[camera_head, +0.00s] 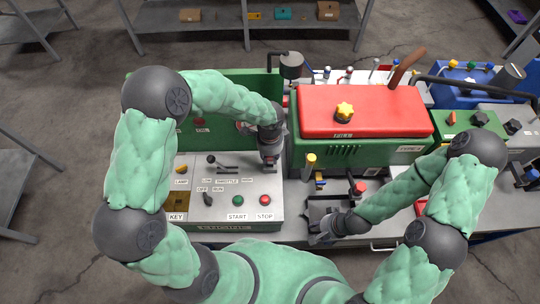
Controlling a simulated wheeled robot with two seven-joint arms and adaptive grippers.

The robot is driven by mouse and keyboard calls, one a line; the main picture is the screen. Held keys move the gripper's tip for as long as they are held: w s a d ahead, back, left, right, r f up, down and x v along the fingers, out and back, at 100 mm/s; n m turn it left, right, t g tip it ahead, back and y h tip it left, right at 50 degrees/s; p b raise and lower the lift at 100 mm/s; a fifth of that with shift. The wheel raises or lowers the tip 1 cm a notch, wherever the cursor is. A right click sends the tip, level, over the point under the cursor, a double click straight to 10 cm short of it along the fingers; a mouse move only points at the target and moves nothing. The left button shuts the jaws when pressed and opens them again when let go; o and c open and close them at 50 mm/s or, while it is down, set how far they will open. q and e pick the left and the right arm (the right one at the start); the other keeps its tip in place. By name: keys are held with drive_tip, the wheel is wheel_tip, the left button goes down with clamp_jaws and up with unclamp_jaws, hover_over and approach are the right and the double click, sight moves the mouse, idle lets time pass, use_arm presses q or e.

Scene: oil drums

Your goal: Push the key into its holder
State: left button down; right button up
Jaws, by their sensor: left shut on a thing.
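The key's place is a brownish-yellow plate (178,200) above the KEY label (176,217) at the left front of the grey control panel (222,216). My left gripper (269,164) points down over the panel's right rear edge, well to the right of the plate. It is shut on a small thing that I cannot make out. I cannot pick out the key itself. My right gripper (322,238) is low at the front edge of a black tray (322,204), right of the panel; its fingers are too small to read.
The panel carries a throttle lever (228,169), a green button (238,201) and a red button (265,199). A green machine with a red lid (375,112) stands behind on the right. A blue box (470,85) stands at the far right. Shelves (250,25) stand at the back.

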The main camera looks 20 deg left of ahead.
sight(270, 161)
use_arm(q)
drive_tip(key=shift+f, duration=0.1)
idle(0.3)
drive_tip(key=shift+f+b, duration=0.45)
use_arm(e)
drive_tip(key=shift+f, duration=0.45)
use_arm(q)
drive_tip(key=shift+f+b, duration=0.5)
drive_tip(key=shift+f, duration=0.2)
use_arm(e)
drive_tip(key=shift+f, duration=0.5)
use_arm(q)
drive_tip(key=shift+f+b, duration=0.55)
drive_tip(key=shift+f, duration=0.15)
use_arm(e)
drive_tip(key=shift+f, duration=0.55)
use_arm(q)
drive_tip(key=c, duration=0.9)
unclamp_jaws()
drive_tip(key=shift+c, duration=0.2)
wheel_tip(270, 161, up, 12)
